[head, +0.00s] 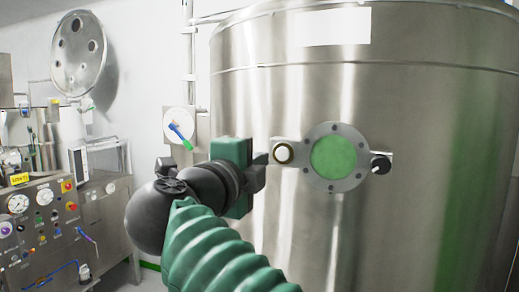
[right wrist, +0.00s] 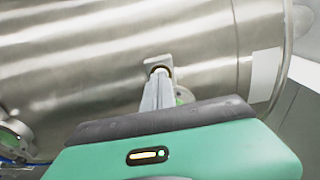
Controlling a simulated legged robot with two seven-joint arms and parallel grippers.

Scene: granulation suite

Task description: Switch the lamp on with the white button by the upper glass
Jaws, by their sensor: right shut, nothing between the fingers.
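The upper glass (head: 334,158) is a round green pane in a bolted steel flange on the large steel tank. The white button (head: 283,153) sits in a dark ring on a bracket at the flange's left side. My right gripper (head: 263,159) is shut and empty, just left of the button. In the right wrist view, the shut fingers (right wrist: 158,88) point at the button's mount (right wrist: 160,66) and cover much of it. I cannot tell whether they touch it. My left gripper is out of view.
A black knob (head: 380,165) sticks out at the flange's right side. Another bolted flange (right wrist: 14,138) shows at the left in the right wrist view. A control panel (head: 45,215) stands at the left, and a round dial with a blue-green handle (head: 180,130) is behind my arm.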

